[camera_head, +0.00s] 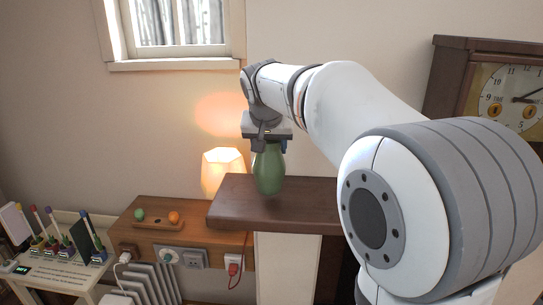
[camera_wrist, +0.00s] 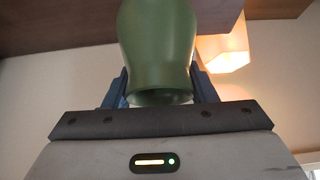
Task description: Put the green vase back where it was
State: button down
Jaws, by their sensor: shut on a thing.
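The green vase (camera_head: 268,170) is in my gripper (camera_head: 268,146), below the wrist, and looks upright in the head view. My gripper is shut on the vase near its upper end. In the wrist view the vase (camera_wrist: 158,45) stands between the two blue-grey fingers of my gripper (camera_wrist: 160,88), with its open rim toward the palm.
A lit lamp (camera_head: 222,170) stands behind the shelf's left end. Lower left is a wooden ledge (camera_head: 200,226) with a small tray (camera_head: 158,218), sockets and plugs. A clock (camera_head: 505,95) stands at right, behind my arm.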

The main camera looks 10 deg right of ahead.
notch_tip(320, 180, down, 2)
jog(key=shift+s+f, duration=0.1)
jog(key=shift+f, duration=0.1)
jog(key=c, duration=0.6)
grip_release()
jog(key=v, duration=1.2)
jog(key=s+d+f+n+g+y, duration=0.2)
jog(key=s+f+n+g, duration=0.1)
jog(key=s+f, duration=2)
notch_tip(320, 180, down, 3)
jog(key=shift+r+n+b, duration=0.2)
jog(key=shift+n+b, duration=0.1)
jog(key=shift+s+d, duration=0.15)
